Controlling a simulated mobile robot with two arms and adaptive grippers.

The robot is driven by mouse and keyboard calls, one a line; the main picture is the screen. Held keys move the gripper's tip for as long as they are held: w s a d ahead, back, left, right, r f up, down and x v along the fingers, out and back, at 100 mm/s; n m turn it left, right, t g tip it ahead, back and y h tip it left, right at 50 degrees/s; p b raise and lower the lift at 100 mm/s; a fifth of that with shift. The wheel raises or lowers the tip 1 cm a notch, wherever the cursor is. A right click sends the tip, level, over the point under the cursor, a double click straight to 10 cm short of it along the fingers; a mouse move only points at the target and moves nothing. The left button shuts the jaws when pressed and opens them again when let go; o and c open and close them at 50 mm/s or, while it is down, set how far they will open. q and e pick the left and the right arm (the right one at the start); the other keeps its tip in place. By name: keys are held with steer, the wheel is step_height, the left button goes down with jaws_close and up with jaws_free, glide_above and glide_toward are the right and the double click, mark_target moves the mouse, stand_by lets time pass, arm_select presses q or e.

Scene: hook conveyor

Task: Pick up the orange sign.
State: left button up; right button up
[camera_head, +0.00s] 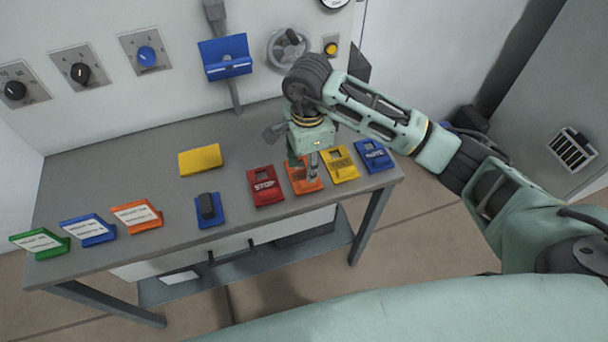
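An orange sign (313,186) lies on the grey table near its front right, between a red sign marked STOP and a yellow sign. My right gripper (308,171) points down over it and hides part of its face. I cannot tell whether the fingers touch the sign or are open or shut. Another orange piece, a tilted plate with a white label (137,215), stands at the front left of the table. My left gripper is not in view.
The red sign (265,186), yellow sign (341,166) and blue sign (374,156) lie close beside the orange one. A blue piece with a black block (209,210) and a yellow block (200,159) lie further left. The grey table (110,178) is clear at its back left.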

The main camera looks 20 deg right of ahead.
mark_target(303, 172)
steer(key=f+p, duration=0.1)
steer(key=f, duration=0.2)
steer(key=f+p, duration=0.1)
steer(key=f, duration=0.2)
steer(key=shift+w+d+f, duration=0.1)
steer(key=shift+d+f, duration=0.1)
steer(key=shift+f, duration=0.25)
jaws_close()
steer(key=shift+w, duration=0.1)
